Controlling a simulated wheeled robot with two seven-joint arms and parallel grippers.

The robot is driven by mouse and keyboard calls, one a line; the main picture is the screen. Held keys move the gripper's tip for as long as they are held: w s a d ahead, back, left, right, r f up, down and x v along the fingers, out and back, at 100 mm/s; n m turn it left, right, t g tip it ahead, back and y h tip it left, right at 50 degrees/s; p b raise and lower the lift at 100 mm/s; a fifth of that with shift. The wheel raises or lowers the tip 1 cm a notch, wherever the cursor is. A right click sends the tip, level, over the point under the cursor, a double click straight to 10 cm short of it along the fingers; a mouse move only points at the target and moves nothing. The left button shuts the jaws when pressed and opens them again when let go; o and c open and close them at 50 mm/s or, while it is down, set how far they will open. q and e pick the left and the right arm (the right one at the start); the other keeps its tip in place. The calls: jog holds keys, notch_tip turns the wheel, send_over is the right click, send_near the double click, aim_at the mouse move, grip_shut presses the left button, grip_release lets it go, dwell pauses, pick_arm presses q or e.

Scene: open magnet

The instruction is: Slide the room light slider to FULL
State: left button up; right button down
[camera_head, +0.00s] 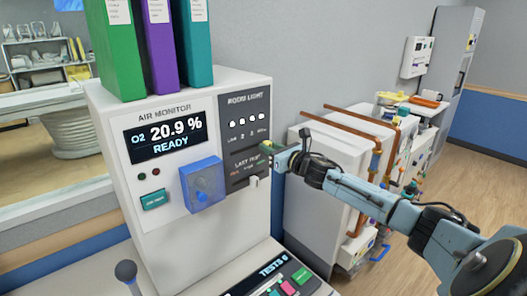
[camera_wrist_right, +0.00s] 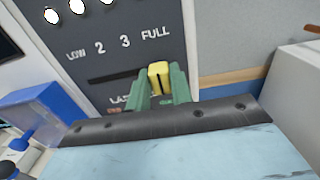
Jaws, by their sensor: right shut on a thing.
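The room light panel (camera_head: 245,103) is the dark strip on the right of the white air monitor's front. In the right wrist view the yellow slider knob (camera_wrist_right: 158,74) stands below the word FULL, at the right end of the dark slot (camera_wrist_right: 115,76). My right gripper (camera_wrist_right: 158,88) is shut on this knob, with a green finger on each side. In the head view my right gripper (camera_head: 270,149) reaches the panel from the right and hides the knob. White indicator dots (camera_head: 248,120) show above the scale labels. My left gripper is in neither view.
The air monitor (camera_head: 113,108) shows 20.9 % and READY, with a blue block and knob (camera_head: 203,186) on its front. Coloured binders (camera_head: 158,45) stand on top. A white cabinet with copper pipes (camera_head: 330,150) stands behind my right arm. Open floor lies at far right.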

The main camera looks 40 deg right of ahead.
jog(key=c, duration=1.6)
grip_release()
jog(key=shift+d, duration=0.25)
jog(key=o, duration=0.4)
jog(key=shift+d, duration=0.15)
jog(key=shift+c, duration=0.2)
jog(key=shift+a, duration=0.2)
jog(key=s+b, duration=0.2)
jog(key=s, duration=1.1)
jog(key=shift+s, duration=0.25)
jog(key=shift+f, duration=0.1)
